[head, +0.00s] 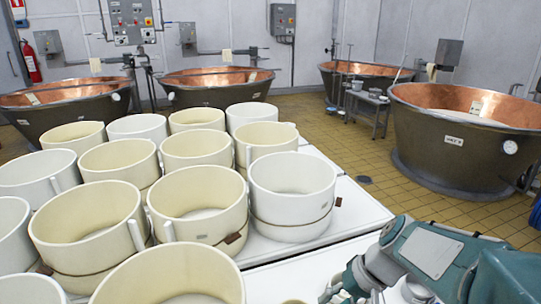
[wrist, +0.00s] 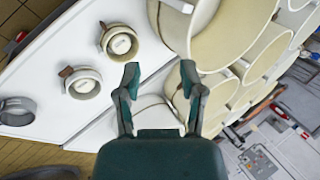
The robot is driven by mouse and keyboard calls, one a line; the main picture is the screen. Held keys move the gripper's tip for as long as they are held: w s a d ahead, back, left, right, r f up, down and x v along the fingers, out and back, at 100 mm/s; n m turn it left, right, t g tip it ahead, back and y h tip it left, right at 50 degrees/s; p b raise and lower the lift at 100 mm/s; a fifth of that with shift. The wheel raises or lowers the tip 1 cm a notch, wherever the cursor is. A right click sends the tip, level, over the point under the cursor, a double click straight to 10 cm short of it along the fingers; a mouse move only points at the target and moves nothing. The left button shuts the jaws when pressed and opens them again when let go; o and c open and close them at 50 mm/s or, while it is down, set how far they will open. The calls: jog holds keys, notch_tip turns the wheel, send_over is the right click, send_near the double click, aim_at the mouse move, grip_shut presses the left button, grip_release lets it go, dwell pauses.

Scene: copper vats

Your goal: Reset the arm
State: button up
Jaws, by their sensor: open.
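My gripper (wrist: 160,78) shows in the wrist view with its two teal and grey fingers spread apart and nothing between them. It hangs over a white table (wrist: 122,130), beside a large cream cheese mould (wrist: 225,45) at the upper right. From this view I cannot tell whether a finger touches the mould. In the head view my teal and grey arm fills the lower right corner, beside the white table (head: 345,222). The fingers are not clear there.
Cream and white moulds (head: 292,195) crowd the table at left and centre. Two small round moulds (wrist: 120,42) lie on its clear part. Copper vats (head: 455,130) stand behind on yellow tiles. A small metal stand (head: 370,100) is near the right vat.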

jog(key=s+d+r+t+h, duration=0.3)
jog(key=s+r+t+h, duration=0.1)
jog(key=s, duration=0.5)
jog(key=shift+s+r+t+h, duration=0.35)
jog(key=shift+r+h, duration=0.55)
jog(key=shift+r, duration=0.4)
